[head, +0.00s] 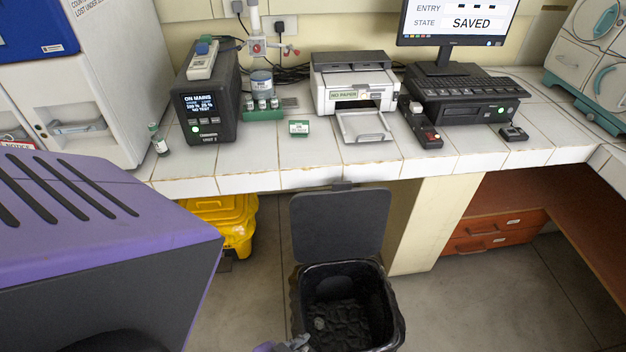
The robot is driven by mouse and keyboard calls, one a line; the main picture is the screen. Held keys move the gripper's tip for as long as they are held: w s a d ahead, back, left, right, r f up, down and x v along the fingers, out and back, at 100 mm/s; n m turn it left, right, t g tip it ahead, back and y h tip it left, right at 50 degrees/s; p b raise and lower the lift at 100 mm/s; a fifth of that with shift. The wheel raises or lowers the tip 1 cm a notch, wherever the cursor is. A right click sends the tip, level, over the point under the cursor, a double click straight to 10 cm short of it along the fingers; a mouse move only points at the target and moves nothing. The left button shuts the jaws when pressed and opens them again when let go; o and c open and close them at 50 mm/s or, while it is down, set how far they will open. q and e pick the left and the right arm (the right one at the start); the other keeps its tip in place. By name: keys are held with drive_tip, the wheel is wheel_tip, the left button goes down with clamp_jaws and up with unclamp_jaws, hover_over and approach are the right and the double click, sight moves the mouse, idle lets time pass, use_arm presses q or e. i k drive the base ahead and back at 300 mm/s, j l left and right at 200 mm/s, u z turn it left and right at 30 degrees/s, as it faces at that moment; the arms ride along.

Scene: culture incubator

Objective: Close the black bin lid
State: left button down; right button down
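The black bin (299,312) stands on the floor in front of the bench at the bottom centre. Its lid (341,224) is open, standing up at the back of the bin with its top edge by the bench front. The bin has a dark liner, and a small pale item lies inside. A small grey and purple part of what looks like my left gripper (290,345) shows at the bottom edge, by the bin's front left. Its fingers are mostly cut off, so I cannot tell whether it is open. My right gripper is not in view.
The white tiled bench (240,182) runs behind the bin, holding a printer (352,82), a black instrument (208,100) and a monitor (458,22). A yellow bin (232,222) stands under the bench to the left. Floor right of the bin is clear.

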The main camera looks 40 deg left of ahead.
sight(342, 222)
drive_tip(key=j, duration=0.8)
drive_tip(key=i+j, duration=0.1)
drive_tip(key=j, duration=0.65)
